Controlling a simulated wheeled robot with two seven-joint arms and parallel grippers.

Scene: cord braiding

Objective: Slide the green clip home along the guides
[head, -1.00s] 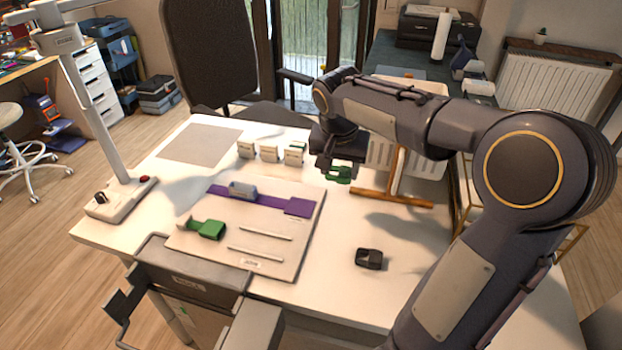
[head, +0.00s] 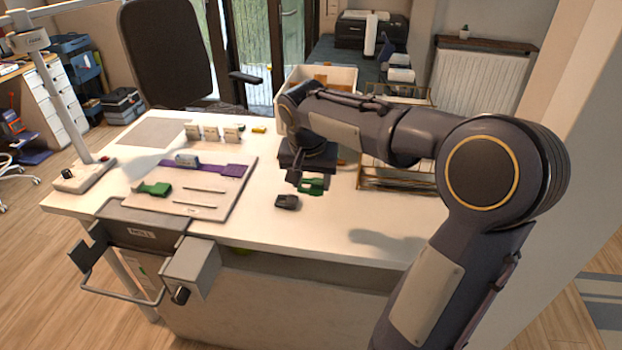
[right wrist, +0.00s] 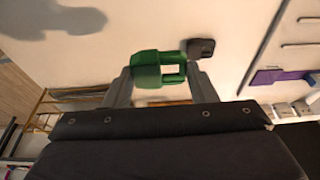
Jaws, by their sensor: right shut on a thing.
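A green clip (head: 312,186) is held by my right gripper (head: 305,184) over the right part of the table. In the right wrist view the clip (right wrist: 147,70), with a ring-like opening, sits between the two fingers of the gripper (right wrist: 162,88). Two thin metal guides (head: 205,190) lie on the pale board, apart from the clip and to its left in the head view. They show partly in the right wrist view (right wrist: 300,45). Another green piece (head: 152,188) rests on the board left of the guides. My left gripper is out of view.
A small black object (head: 287,202) lies close to the clip. The board (head: 225,208) also carries a purple strip (head: 234,170) with a grey piece (head: 187,160). Several small pale blocks (head: 211,134) stand behind it. A wire rack (head: 395,180) stands at right. The front right tabletop is clear.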

